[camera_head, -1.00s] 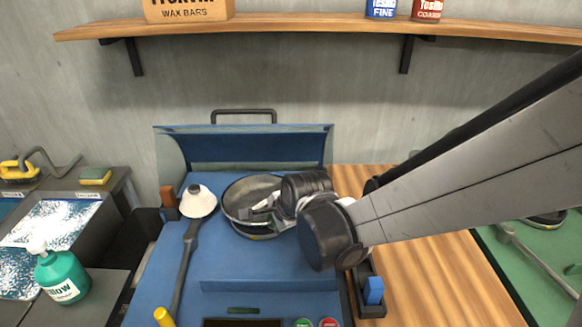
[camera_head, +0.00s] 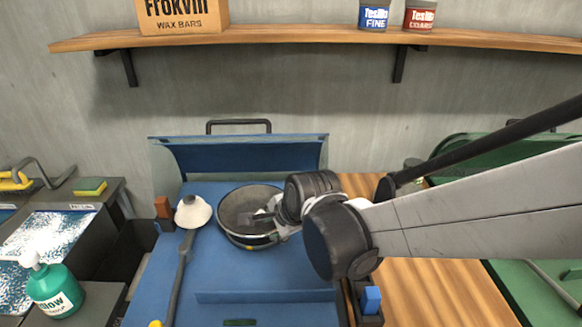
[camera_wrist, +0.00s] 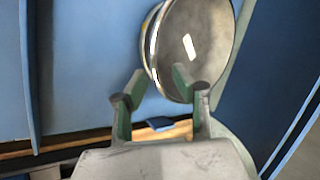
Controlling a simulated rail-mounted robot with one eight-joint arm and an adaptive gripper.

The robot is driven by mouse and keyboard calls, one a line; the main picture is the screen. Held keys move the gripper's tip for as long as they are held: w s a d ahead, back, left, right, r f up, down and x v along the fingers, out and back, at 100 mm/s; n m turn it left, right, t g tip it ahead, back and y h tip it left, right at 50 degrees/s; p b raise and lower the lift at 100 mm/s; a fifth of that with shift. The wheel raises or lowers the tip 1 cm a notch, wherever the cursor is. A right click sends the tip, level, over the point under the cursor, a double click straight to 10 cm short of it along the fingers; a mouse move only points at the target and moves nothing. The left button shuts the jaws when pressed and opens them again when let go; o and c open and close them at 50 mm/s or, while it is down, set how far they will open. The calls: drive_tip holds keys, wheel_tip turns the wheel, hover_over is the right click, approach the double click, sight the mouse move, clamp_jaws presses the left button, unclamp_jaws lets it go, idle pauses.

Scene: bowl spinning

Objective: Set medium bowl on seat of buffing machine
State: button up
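A dark metal bowl (camera_head: 238,206) sits at the seat area of the blue buffing machine (camera_head: 225,275), in front of its raised blue hood. A small yellow mark shows under its front edge. The bowl also shows in the wrist view (camera_wrist: 205,35), with a bright rim. My gripper (camera_head: 262,216) is at the bowl's right side. In the wrist view my gripper (camera_wrist: 158,78) has its green-padded fingers apart, one outside the bowl and one overlapping its inside, with the rim between. I cannot tell whether either finger touches it. The seat is mostly hidden under the bowl.
A white cone (camera_head: 193,211) on a dark arm stands just left of the bowl. The blue hood (camera_head: 240,155) rises behind. A wooden surface (camera_head: 430,290) lies to the right, a green soap bottle (camera_head: 54,290) at left. A shelf (camera_head: 300,37) hangs above.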

drive_tip(key=v, duration=0.7)
drive_tip(key=shift+s+d+r, duration=0.1)
drive_tip(key=shift+r, duration=0.05)
